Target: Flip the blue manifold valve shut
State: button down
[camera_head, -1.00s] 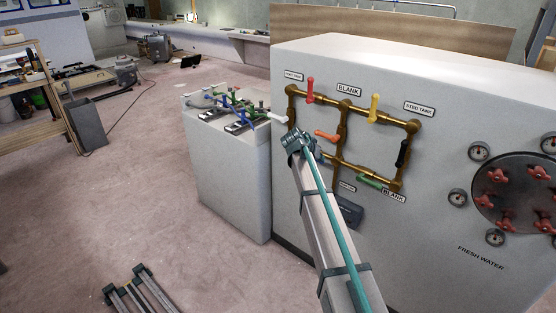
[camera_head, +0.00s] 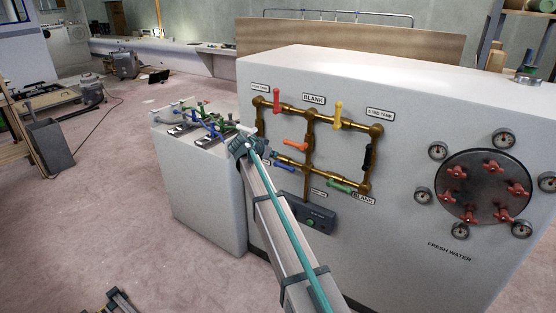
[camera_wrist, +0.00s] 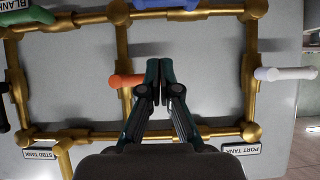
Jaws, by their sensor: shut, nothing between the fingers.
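The blue valve lever (camera_head: 284,168) is on the lower left run of the brass manifold and lies roughly along its pipe. In the wrist view the blue lever (camera_wrist: 165,3) is cut by the top edge. My gripper (camera_head: 246,142) is in front of the manifold's left side. In the wrist view my gripper (camera_wrist: 159,66) is shut and empty, its tips below the blue lever in the picture. They appear close to the free end of the orange lever (camera_wrist: 126,80); I cannot tell whether they touch.
The white lever (camera_wrist: 285,73) sticks out on the left pipe. Red (camera_head: 276,99), yellow (camera_head: 338,114), black (camera_head: 368,157) and green (camera_head: 340,187) levers share the manifold. A grey control box (camera_head: 309,216) is below. A smaller bench block (camera_head: 205,190) stands left.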

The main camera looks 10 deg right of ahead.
jog(key=p, duration=0.3)
send_over(285, 166)
jog(key=s+a, duration=0.2)
notch_tip(285, 166, down, 5)
jog(key=shift+w+d+f+p, duration=0.1)
jog(key=shift+d+f+p, duration=0.1)
jog(key=shift+f, duration=0.5)
jog(key=shift+w+d+f+p, duration=0.1)
jog(key=shift+d+f+p, duration=0.15)
jog(key=shift+f, duration=0.4)
jog(key=shift+w+d+f+p, duration=0.1)
jog(key=shift+d+f+p, duration=0.1)
jog(key=shift+f, duration=0.5)
